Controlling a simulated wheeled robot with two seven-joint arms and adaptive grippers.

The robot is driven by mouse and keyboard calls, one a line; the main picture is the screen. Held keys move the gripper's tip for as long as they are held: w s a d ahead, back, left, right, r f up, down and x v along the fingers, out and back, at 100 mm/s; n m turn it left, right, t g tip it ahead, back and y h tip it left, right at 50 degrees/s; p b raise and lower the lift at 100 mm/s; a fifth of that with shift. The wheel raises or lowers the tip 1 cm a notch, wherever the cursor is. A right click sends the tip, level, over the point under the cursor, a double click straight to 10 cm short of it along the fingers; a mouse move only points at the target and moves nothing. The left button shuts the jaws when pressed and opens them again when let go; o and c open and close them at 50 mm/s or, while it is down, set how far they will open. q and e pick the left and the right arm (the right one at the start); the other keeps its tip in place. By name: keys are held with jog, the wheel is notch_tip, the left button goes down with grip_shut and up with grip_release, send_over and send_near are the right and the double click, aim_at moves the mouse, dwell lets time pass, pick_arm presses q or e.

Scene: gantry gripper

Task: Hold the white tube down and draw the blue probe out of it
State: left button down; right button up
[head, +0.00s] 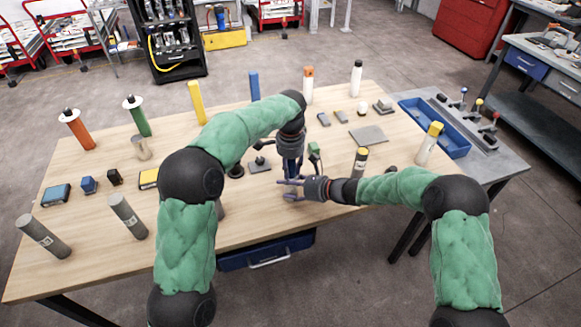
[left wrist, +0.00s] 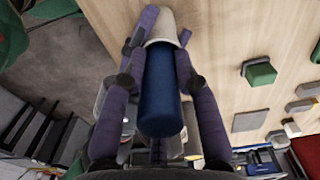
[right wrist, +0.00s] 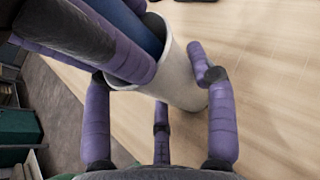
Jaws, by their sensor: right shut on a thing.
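The white tube (right wrist: 180,75) stands on the wooden table, with the blue probe (right wrist: 128,18) in its open mouth. In the left wrist view the probe (left wrist: 160,90) runs into the tube's pale rim (left wrist: 162,25). My right gripper (right wrist: 206,68) is shut on the tube, its fingers around the wall. My left gripper (left wrist: 165,28) has its fingers along both sides of the probe, tips by the rim; whether they press on it I cannot tell. In the head view both grippers meet near the table's front edge and hide most of tube and probe.
A small green-topped block (head: 315,152) and a dark square piece (head: 259,164) lie near the grippers. A blue tray (head: 455,140) is at the right. Several other tubes stand around the table.

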pick_arm(q)
jog(key=shift+r, duration=1.6)
jog(key=shift+r, duration=1.5)
jog(key=shift+w+r, duration=0.1)
jog(key=shift+r, duration=0.05)
pick_arm(e)
jog(key=shift+f, duration=0.1)
pick_arm(q)
jog(key=shift+r, duration=1.3)
jog(key=shift+r, duration=1.45)
jog(key=shift+r, duration=0.1)
